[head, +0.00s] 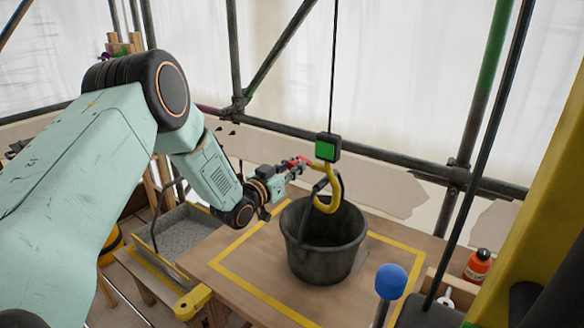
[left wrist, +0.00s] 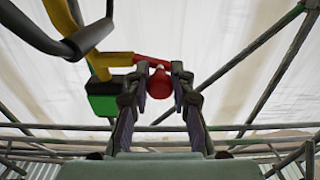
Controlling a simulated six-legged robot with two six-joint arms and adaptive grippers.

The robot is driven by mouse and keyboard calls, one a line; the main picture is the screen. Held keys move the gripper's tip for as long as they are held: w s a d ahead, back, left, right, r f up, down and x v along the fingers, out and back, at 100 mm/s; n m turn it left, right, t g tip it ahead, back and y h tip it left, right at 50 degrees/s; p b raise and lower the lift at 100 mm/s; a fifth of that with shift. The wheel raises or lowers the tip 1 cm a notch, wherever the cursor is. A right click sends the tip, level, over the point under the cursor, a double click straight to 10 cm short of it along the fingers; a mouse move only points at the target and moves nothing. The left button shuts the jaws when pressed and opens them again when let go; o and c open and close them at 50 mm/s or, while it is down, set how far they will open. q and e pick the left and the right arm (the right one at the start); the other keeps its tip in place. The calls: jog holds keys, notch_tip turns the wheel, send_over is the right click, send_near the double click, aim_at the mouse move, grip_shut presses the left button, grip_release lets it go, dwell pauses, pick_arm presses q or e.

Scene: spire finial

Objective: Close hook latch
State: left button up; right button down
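A yellow hook (head: 330,197) hangs from a black block with a green face (head: 326,147) on a cable. The black bucket's handle (head: 315,205) passes at the hook; the bucket (head: 322,250) stands on the table below. A red latch lever (left wrist: 150,58) with a round red knob (left wrist: 158,86) sticks out from the hook's top, pointing left in the head view. My left gripper (head: 292,168) reaches it from the left. In the left wrist view its fingers (left wrist: 160,72) lean inward on both sides of the knob and appear closed on it. My right gripper is out of view.
The wooden table (head: 215,262) carries a yellow tape outline around the bucket. A gravel tray (head: 185,232) stands left. A blue ball on a stick (head: 391,281), an orange bottle (head: 478,265) and a yellow post (head: 545,210) are at right. Scaffold tubes run behind.

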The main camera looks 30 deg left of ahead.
pick_arm(q)
jog(key=shift+d+r, duration=0.15)
jog(key=shift+d, duration=0.05)
jog(key=c, duration=0.3)
jog(key=shift+a, duration=0.15)
grip_shut()
jog(key=shift+n, duration=0.3)
jog(key=f+n+b, duration=0.1)
jog(key=n+b, duration=0.1)
jog(key=f+n+b, duration=0.1)
jog(key=n+b, duration=0.1)
jog(key=shift+s+d+f+n+b, duration=0.1)
jog(key=shift+d+f+n+b, duration=0.45)
jog(key=shift+n+b, duration=1.45)
jog(key=shift+s+d+f+n+b, duration=0.1)
jog(key=shift+d+f+n+b, duration=0.45)
jog(key=shift+n, duration=2.8)
jog(key=shift+s+d+f+n+b, duration=0.1)
jog(key=shift+d+f+n+b, duration=0.15)
jog(key=shift+d+n+b, duration=1.65)
jog(key=shift+a+n+p, duration=0.6)
jog(key=shift+a+n, duration=0.35)
